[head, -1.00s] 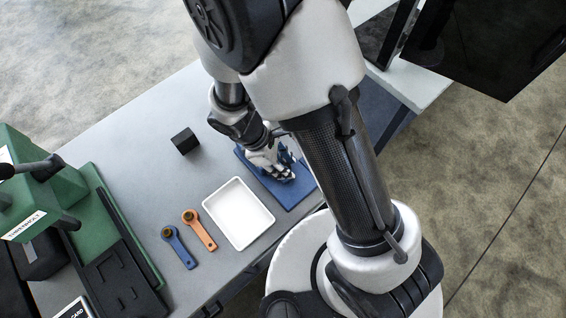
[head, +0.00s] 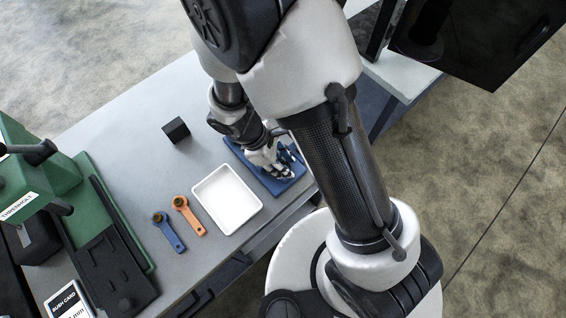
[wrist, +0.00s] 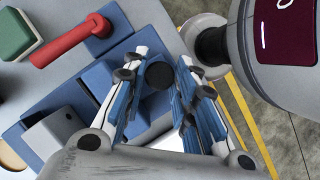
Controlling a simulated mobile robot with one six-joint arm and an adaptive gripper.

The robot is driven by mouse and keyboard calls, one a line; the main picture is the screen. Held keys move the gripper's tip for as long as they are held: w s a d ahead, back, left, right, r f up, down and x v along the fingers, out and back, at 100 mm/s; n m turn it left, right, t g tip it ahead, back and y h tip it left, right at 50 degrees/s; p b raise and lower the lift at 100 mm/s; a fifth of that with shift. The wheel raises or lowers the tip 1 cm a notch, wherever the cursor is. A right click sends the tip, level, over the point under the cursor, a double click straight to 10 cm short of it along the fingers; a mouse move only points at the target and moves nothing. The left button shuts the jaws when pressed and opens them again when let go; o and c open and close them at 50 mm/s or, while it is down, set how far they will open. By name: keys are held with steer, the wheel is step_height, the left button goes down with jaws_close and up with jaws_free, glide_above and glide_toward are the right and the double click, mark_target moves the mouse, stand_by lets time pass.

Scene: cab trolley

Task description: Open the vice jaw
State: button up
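The vice is a blue block on a blue base plate (head: 245,152) at the bench's right edge in the head view. My gripper (head: 283,170) is low over that plate and hides much of the vice. In the wrist view, blue vice parts (wrist: 97,78) lie left of and behind my gripper (wrist: 161,66). Its two blue-padded fingers are apart. A black round part (wrist: 158,76) shows between the fingertips, with narrow gaps on both sides; I cannot tell whether it is touched. A red bar (wrist: 70,42) lies at the upper left.
A white tray (head: 258,208), an orange tool (head: 190,217), a blue-handled tool (head: 170,236) and a black cube (head: 176,130) are on the grey bench. A green press (head: 85,200) stands at the left. A dark screen (head: 490,35) is at the upper right.

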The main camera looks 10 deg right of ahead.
steer(key=shift+o, duration=0.9)
steer(key=shift+a+r, duration=0.15)
steer(key=shift+r, duration=0.1)
steer(key=v, duration=1.1)
steer(key=shift+r, duration=0.25)
